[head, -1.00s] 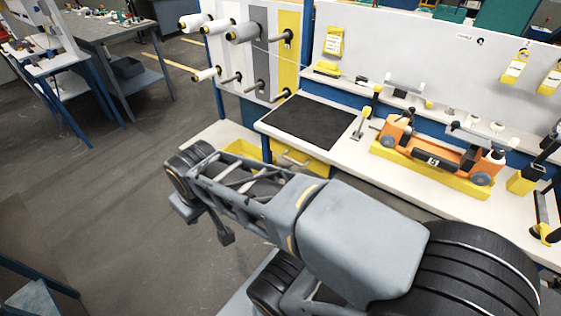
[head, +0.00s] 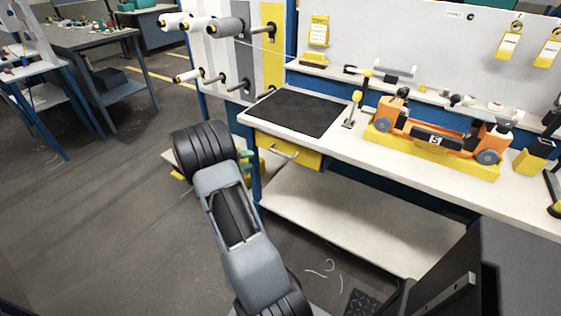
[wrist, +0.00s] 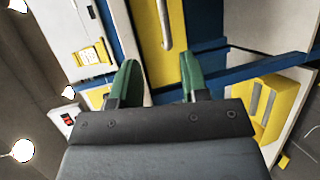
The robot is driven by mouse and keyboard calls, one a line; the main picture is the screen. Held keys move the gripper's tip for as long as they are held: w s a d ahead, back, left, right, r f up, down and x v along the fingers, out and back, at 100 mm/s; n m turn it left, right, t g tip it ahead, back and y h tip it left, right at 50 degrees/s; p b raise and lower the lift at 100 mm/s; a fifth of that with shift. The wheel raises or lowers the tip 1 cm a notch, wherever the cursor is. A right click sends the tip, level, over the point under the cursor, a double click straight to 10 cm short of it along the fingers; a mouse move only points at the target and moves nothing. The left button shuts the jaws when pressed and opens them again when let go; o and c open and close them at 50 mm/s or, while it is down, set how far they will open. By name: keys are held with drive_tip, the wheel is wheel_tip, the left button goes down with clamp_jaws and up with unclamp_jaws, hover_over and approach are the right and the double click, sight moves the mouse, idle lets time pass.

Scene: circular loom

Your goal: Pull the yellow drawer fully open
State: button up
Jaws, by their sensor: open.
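The yellow drawer (head: 305,157) hangs under the left part of the workbench and looks shut in the head view. Its pale bar handle (head: 284,153) runs along its front. In the wrist view the drawer (wrist: 179,25) fills the top middle, turned on its side, with the handle (wrist: 165,22) running up and down. My gripper (wrist: 157,75) is open, its two green fingers apart with nothing held. The fingers point toward the drawer, and the handle appears beyond them, between their lines. In the head view my wrist mostly hides the gripper, left of the drawer.
The workbench carries a black mat (head: 296,113) and an orange machine on a yellow base (head: 430,157). A white lower shelf (head: 340,222) runs below. A spool rack (head: 245,50) stands behind at left. Floor to the left is open.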

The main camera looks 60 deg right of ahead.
sight(281, 153)
drive_tip(key=shift+h, duration=0.4)
drive_tip(key=x, duration=0.5)
drive_tip(key=f+x, duration=0.1)
drive_tip(key=x, duration=0.4)
drive_tip(key=w+x, duration=0.1)
drive_tip(key=x, duration=0.4)
drive_tip(key=shift+s+d+f, duration=0.2)
drive_tip(key=shift+d+f, duration=0.15)
drive_tip(key=shift+f, duration=0.1)
drive_tip(key=shift+c, duration=0.3)
clamp_jaws()
